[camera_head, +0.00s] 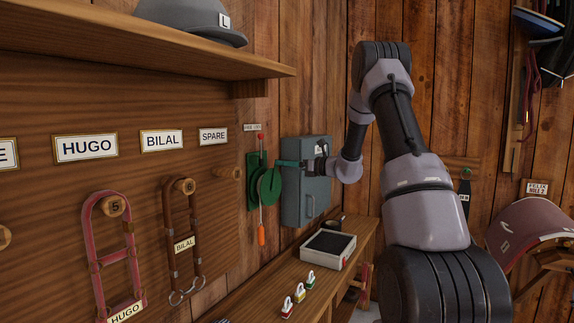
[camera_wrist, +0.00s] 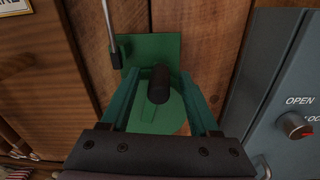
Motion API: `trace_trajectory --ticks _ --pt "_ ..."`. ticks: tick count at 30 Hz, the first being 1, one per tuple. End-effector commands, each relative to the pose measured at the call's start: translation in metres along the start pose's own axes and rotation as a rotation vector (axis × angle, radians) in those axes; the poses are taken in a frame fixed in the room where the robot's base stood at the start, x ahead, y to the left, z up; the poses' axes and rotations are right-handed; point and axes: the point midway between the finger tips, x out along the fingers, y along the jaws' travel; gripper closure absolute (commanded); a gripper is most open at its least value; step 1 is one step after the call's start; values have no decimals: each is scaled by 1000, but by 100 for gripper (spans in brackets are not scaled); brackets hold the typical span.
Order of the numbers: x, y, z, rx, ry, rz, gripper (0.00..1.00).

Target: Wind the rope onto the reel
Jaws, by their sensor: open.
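The green reel (camera_head: 268,188) is mounted on a green backing plate (camera_head: 252,195) on the wooden wall. In the wrist view, the reel's round face (camera_wrist: 165,118) carries a black knob (camera_wrist: 158,84). My gripper (camera_head: 279,163) reaches the reel from the right. In the wrist view my gripper (camera_wrist: 159,76) is open, with one green finger on each side of the knob; I cannot tell whether either touches it. A thin pale line, which looks like the rope (camera_head: 261,212), hangs by the reel to an orange end piece (camera_head: 261,235). Its winding on the reel is not clear.
A grey-blue box (camera_head: 306,200) marked OPEN in the wrist view is close to the right of the reel. A bench (camera_head: 262,290) below holds a dark-topped tray (camera_head: 328,262) and several small padlocks. Bridles and a shelf (camera_head: 140,50) are left.

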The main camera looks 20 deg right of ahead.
Motion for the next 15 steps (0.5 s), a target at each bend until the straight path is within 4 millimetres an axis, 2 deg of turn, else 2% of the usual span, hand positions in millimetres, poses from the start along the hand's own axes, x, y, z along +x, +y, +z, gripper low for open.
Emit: trace_trajectory --ticks 1,5,6,15 --pt "0 0 0 0 0 0 46" --pt "0 0 0 0 0 0 96" --pt "0 0 0 0 0 0 100" --pt "0 0 0 0 0 0 100"
